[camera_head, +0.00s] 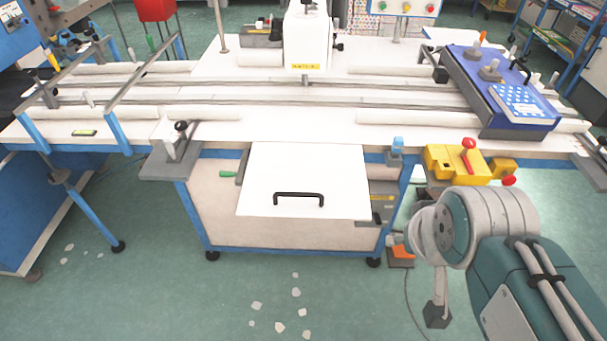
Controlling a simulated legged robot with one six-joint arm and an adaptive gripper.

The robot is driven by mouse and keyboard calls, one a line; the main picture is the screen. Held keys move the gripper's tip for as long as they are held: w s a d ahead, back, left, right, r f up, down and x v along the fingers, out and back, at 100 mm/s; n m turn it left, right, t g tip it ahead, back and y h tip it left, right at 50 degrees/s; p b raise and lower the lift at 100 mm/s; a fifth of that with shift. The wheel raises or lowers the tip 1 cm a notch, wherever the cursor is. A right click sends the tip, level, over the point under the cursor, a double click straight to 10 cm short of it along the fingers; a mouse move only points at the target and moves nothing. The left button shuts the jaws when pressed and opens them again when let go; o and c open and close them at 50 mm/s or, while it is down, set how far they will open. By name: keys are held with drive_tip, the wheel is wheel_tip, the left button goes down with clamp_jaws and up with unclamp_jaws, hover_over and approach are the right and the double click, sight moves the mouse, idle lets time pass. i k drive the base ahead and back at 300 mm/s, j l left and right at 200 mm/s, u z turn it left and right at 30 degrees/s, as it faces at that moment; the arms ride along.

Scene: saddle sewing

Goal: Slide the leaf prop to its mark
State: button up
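A white leaf (300,170) hangs at the front of the long table, with a black bar handle (299,195) near its lower edge. A green grip (228,174) sticks out beside the left edge of the leaf; it may belong to the leaf prop, but I cannot tell for sure. The mark cannot be made out. My arm comes in from the lower right, and its end (424,240) is right of the leaf and apart from it. My fingers cannot be told apart clearly, and I see nothing held.
A yellow box (455,164) with red knobs stands at the table's front right, close above my arm. A blue-topped unit (503,88) is on the table's right end. A white clamp-like block (176,141) is left of the leaf. The green floor before the table is mostly clear.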

sight(240, 176)
drive_tip(key=i+j, duration=0.1)
drive_tip(key=j, duration=1.15)
drive_tip(key=i+j, duration=0.15)
drive_tip(key=j, duration=0.5)
drive_tip(key=z, duration=0.05)
